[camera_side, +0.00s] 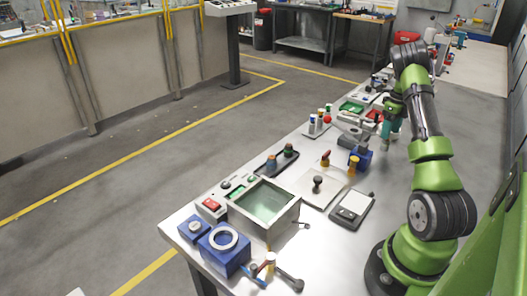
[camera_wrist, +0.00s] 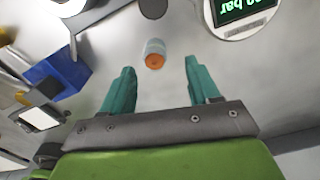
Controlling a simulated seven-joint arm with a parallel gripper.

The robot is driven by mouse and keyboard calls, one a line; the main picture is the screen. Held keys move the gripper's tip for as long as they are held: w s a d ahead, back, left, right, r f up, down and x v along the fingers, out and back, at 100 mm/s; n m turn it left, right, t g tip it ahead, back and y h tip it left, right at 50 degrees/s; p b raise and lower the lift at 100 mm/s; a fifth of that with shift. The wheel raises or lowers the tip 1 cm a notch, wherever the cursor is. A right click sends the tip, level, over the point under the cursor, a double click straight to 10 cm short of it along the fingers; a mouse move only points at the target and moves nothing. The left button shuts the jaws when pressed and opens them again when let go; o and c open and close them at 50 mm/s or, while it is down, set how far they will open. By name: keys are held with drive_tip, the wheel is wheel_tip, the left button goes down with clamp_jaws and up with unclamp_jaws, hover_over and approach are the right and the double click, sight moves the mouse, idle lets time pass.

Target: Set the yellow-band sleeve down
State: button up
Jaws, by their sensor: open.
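My gripper (camera_wrist: 159,68) is open, its two teal fingers apart with nothing between them in the wrist view. It also shows at the far right part of the bench in the side view (camera_side: 386,132). A small grey-blue cylinder with an orange end (camera_wrist: 154,53) stands just beyond the fingertips, roughly centred between them, apart from both. I cannot tell whether it is the yellow-band sleeve; no yellow band is clear on it. A yellow cylinder (camera_side: 352,165) stands beside a blue block in the side view.
The blue block (camera_wrist: 58,75) is left of my fingers; it shows in the side view (camera_side: 362,156). A round gauge with a green display (camera_wrist: 238,12) is at upper right. A metal-framed box (camera_side: 262,205) and a grey scale (camera_side: 352,208) stand nearer on the bench.

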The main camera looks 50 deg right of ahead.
sight(386, 142)
drive_tip(key=shift+w+a+f, duration=0.1)
drive_tip(key=shift+a+f, duration=0.05)
drive_tip(key=shift+f, duration=1.25)
drive_tip(key=shift+w+a+f, duration=0.1)
drive_tip(key=shift+a+f, duration=0.05)
drive_tip(key=shift+f, duration=1.2)
drive_tip(key=shift+c, duration=0.4)
clamp_jaws()
drive_tip(key=shift+r, duration=0.1)
